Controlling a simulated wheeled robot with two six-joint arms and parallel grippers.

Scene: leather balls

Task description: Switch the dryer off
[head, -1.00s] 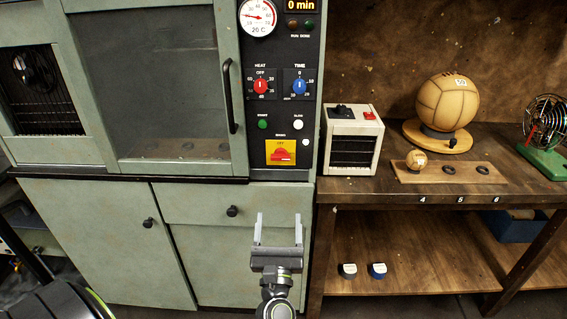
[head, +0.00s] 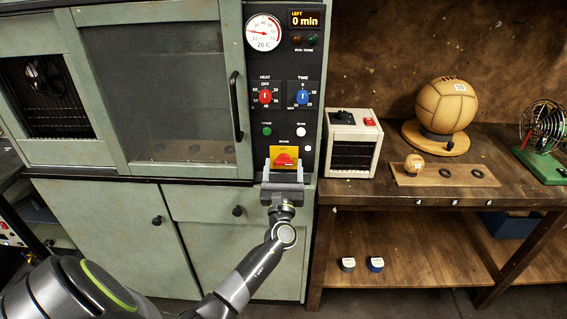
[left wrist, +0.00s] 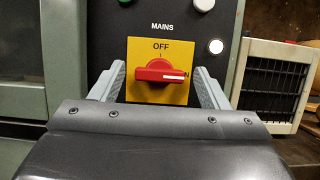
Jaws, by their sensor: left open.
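The dryer (head: 160,95) is a pale green cabinet with a black control panel at its right. Low on the panel, the red mains switch (head: 285,160) sits on a yellow plate; it also shows in the left wrist view (left wrist: 158,71). Its handle lies horizontal, white mark pointing right, away from the OFF label at the top. A white lamp (left wrist: 216,47) beside it looks lit. My left gripper (head: 285,170) is open, its fingers on either side of the switch; I cannot tell whether they touch it. My right gripper is not in view.
Above are the red heat knob (head: 265,97), blue time knob (head: 302,97), green button (head: 267,131) and white button (head: 301,127). A white heater-like box (head: 352,142), a leather ball (head: 445,105) and a wire cage (head: 546,128) stand on the wooden bench (head: 400,193) at right.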

